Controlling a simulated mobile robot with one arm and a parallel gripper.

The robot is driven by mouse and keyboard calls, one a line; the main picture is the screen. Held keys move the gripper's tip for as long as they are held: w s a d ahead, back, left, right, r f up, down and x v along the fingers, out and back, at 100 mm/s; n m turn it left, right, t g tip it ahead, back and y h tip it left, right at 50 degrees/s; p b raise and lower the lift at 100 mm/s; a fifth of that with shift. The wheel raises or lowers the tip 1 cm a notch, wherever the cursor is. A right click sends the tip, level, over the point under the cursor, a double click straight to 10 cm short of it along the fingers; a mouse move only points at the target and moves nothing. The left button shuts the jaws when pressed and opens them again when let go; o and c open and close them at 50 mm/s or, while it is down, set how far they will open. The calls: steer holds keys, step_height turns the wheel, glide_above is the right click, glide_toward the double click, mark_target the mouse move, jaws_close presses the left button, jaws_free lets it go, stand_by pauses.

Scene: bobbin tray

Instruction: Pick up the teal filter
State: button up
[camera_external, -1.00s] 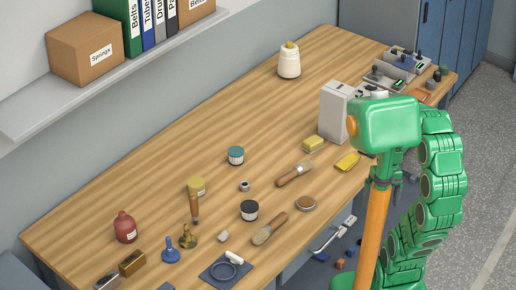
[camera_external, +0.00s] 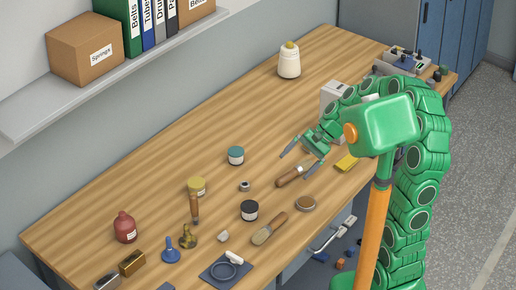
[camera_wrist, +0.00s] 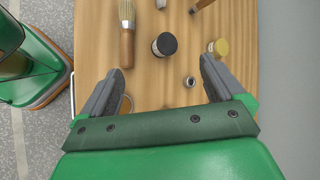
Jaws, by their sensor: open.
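The teal filter (camera_external: 236,155), a short round piece with a teal top and a label on its side, stands upright on the wooden workbench (camera_external: 190,135) in the external view. My gripper (camera_external: 300,162) is open and empty above the bench, to the right of the teal filter and clear of it. In the wrist view my gripper (camera_wrist: 163,68) shows both fingers spread apart with nothing between their tips. I cannot see the teal filter in the wrist view.
A black-topped jar (camera_external: 249,211), a yellow-topped jar (camera_external: 197,187) and a metal ring (camera_external: 244,186) stand near the filter. Brushes (camera_external: 270,228) lie toward the front edge. A white cone spool (camera_external: 289,62) stands farther back. Bench left of the filter is clear.

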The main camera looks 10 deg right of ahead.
steer(key=w+a+m+y, duration=0.2)
steer(key=w+a, duration=0.3)
steer(key=w, duration=0.1)
steer(key=m+t+y, duration=0.2)
steer(key=m+t, duration=0.3)
steer(key=m, duration=0.9)
glide_toward(238, 153)
steer(key=a+f, duration=0.1)
steer(key=w+a+f, duration=0.1)
steer(key=shift+w+a+f, duration=0.15)
steer(key=shift+a+f, duration=0.05)
steer(key=shift+f, duration=0.2)
steer(key=shift+w+a+f+t, duration=0.1)
steer(key=shift+f+t, duration=0.05)
steer(key=shift+t, duration=0.25)
steer(key=shift+x, duration=1)
steer(key=shift+r+x, duration=0.15)
steer(key=shift+x, duration=1.25)
steer(key=shift+r+x, duration=0.15)
steer(key=shift+x, duration=1.25)
steer(key=shift+a, duration=0.15)
steer(key=c, duration=1.1)
steer(key=shift+r, duration=0.1)
